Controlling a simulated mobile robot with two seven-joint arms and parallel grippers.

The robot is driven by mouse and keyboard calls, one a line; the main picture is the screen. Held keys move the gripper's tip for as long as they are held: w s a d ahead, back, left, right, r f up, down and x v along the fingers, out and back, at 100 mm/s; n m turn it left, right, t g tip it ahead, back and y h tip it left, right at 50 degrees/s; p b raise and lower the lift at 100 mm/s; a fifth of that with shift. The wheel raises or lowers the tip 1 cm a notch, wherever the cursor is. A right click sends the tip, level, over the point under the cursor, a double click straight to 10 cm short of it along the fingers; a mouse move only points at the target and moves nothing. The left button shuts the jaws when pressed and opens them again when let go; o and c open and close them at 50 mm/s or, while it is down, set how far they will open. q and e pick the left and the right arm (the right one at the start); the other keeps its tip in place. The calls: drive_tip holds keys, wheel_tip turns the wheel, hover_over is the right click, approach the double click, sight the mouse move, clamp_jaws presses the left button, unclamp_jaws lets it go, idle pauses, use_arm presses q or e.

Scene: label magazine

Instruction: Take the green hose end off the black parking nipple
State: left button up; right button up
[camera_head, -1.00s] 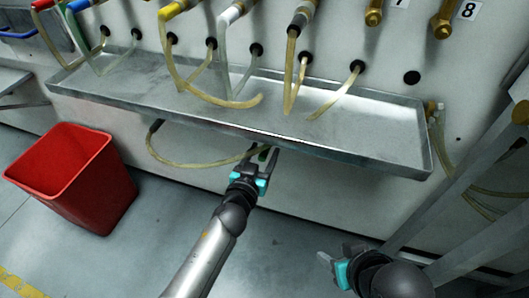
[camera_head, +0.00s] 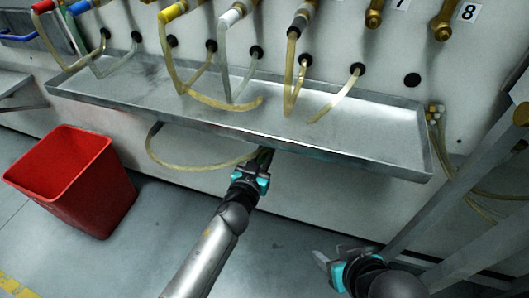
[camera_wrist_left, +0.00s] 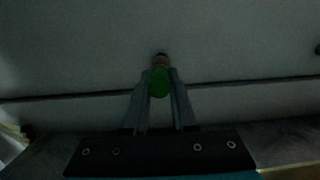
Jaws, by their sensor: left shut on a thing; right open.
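A yellowish hose (camera_head: 190,166) hangs in a loop under the front of the metal tray, and its right end runs to my left gripper (camera_head: 265,158). In the left wrist view, the green hose end (camera_wrist_left: 160,83) sits between the fingers of my left gripper (camera_wrist_left: 160,92), which is shut on it. Just beyond the green end is a small tan piece with a dark tip (camera_wrist_left: 160,57). I cannot tell whether this dark part is the black parking nipple or whether the hose end still touches it. My right gripper (camera_head: 322,262) is open and empty at the lower right.
The long metal tray (camera_head: 390,150) juts from the wall just above my left gripper. A red bin (camera_head: 75,180) stands on the floor at left. Several hoses hang from fittings above the tray. A metal frame (camera_head: 470,190) stands at right. The floor between is clear.

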use_arm(q)
clamp_jaws()
drive_tip(key=shift+s, duration=0.15)
drive_tip(key=shift+f+p+v, duration=0.2)
drive_tip(key=shift+p+v, duration=0.1)
drive_tip(key=shift+v, duration=0.8)
drive_tip(key=shift+f+p+v, duration=0.15)
drive_tip(key=shift+p+v, duration=0.1)
drive_tip(key=shift+v, duration=0.9)
